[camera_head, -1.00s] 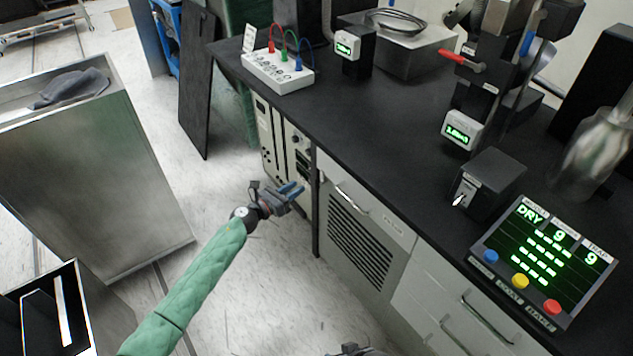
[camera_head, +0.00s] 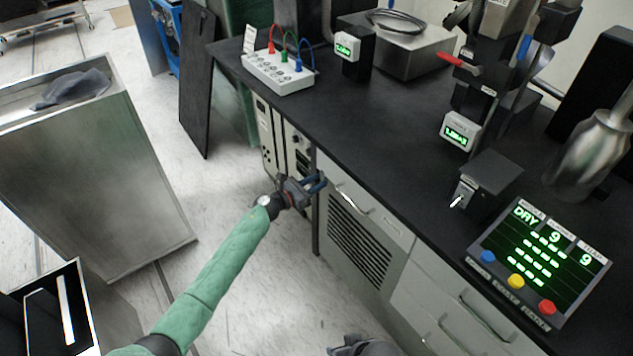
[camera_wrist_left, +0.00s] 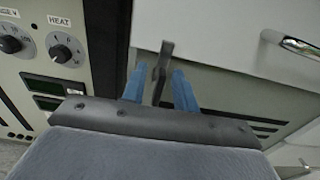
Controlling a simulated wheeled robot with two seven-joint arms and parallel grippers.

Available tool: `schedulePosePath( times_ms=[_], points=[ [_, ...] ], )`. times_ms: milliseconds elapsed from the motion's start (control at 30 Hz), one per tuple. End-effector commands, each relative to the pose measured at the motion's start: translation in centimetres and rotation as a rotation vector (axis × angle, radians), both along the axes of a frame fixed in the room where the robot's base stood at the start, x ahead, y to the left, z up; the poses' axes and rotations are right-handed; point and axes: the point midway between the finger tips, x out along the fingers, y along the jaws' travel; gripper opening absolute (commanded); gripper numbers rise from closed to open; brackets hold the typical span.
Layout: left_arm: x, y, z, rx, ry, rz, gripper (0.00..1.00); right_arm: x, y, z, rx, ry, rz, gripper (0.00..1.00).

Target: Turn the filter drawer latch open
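The latch (camera_wrist_left: 161,72) is a dark narrow lever at the lower edge of a pale drawer front (camera_wrist_left: 215,35) in the left wrist view. My left gripper (camera_wrist_left: 160,90) has its two blue fingers apart, one on each side of the lever. I cannot tell if either finger touches it. In the head view my left gripper (camera_head: 316,184) is at the left end of the drawer front (camera_head: 370,212), which has a metal handle and a label. The latch is hidden there. A dark part at the bottom edge (camera_head: 352,347) looks like my right gripper, mostly cut off.
A louvered panel (camera_head: 360,245) lies under the drawer. A rack with knobs (camera_head: 283,140) stands left of the gripper, close to it in the wrist view. The black worktop (camera_head: 400,130) overhangs above. The floor in front is clear.

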Motion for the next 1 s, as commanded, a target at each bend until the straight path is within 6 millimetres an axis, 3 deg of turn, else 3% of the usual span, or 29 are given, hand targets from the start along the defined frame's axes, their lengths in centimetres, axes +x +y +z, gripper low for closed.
schedulePosePath(
  times_ms=[300, 333, 467, 500, 1000],
  points=[
    [0.19, -0.32, -0.06, -0.001, 0.001, 0.0, 0.29, -0.01, 0.01, 0.48, 0.001, -0.002, 0.001, 0.36],
    [0.19, -0.32, -0.05, -0.001, 0.001, 0.0, 0.27, -0.02, 0.01, 0.47, 0.001, -0.002, 0.001, 0.36],
    [0.18, -0.31, -0.04, -0.001, 0.001, 0.0, 0.02, -0.05, 0.01, 0.39, 0.001, 0.0, 0.001, 0.36],
    [0.18, -0.31, -0.04, -0.001, 0.001, 0.0, 0.0, -0.06, 0.0, 0.34, 0.001, 0.001, 0.001, 0.36],
    [0.27, -0.22, -0.07, -0.069, 0.097, -0.001, 0.0, -0.06, 0.0, -0.12, -0.001, 0.002, 0.0, 0.36]
  ],
)
